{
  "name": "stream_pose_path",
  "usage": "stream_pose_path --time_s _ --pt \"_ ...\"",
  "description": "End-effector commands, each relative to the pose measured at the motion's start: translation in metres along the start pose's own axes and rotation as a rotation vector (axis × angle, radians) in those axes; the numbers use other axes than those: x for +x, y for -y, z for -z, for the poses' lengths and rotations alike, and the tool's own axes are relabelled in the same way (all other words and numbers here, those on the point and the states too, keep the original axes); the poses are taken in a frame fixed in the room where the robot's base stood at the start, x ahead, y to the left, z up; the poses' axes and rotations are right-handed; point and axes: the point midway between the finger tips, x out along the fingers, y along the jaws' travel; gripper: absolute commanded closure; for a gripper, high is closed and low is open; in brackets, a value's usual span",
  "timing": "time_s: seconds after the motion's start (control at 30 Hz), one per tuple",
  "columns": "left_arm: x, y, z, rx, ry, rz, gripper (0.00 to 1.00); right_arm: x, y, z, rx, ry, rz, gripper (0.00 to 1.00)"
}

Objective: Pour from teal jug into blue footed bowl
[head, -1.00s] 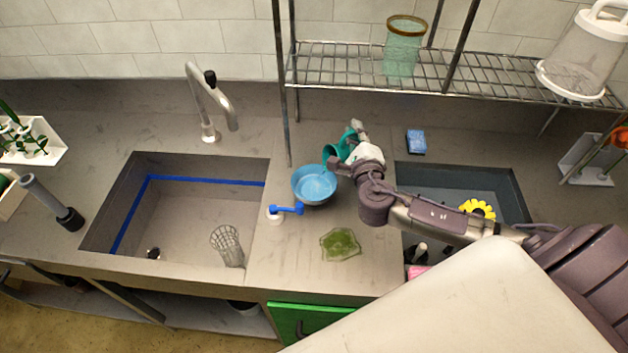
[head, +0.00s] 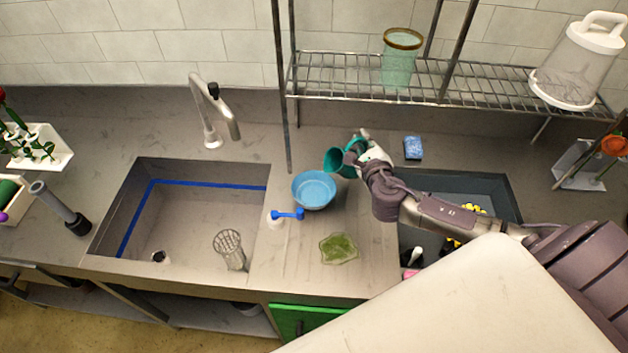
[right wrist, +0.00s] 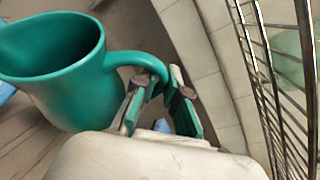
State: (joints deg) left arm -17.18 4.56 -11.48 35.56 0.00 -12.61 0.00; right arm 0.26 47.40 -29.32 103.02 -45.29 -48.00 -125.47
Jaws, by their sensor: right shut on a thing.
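The teal jug (head: 338,161) is at the upper right of the blue footed bowl (head: 313,189), tilted with its mouth toward the bowl's side. My right gripper (head: 360,150) is shut on the jug's handle. In the right wrist view the jug (right wrist: 75,85) fills the left side, and the gripper's fingers (right wrist: 160,105) close around its handle. The bowl stands upright on the counter and light blue shows inside it. I cannot see any stream between jug and bowl. A sliver of blue shows at the left edge of the wrist view. My left gripper is not in view.
A wire rack (head: 440,77) stands behind the jug, carrying a glass vase (head: 398,65) and a white-lidded container (head: 575,72). A blue-handled item (head: 287,215) and a green dish (head: 339,248) lie near the bowl. Sinks (head: 190,205) open on both sides.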

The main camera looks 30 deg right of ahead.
Motion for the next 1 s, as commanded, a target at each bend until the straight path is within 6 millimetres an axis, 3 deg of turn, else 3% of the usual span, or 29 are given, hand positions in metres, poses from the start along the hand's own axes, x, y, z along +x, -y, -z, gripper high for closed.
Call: stream_pose_path --time_s 0.3,1.0 --pt "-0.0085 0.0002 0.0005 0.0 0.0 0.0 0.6 0.0048 0.003 0.01 0.128 -0.02 -0.048 1.0" --pt "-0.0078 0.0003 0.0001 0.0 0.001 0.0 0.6 0.0049 0.0027 0.0096 0.126 -0.019 -0.046 1.0"
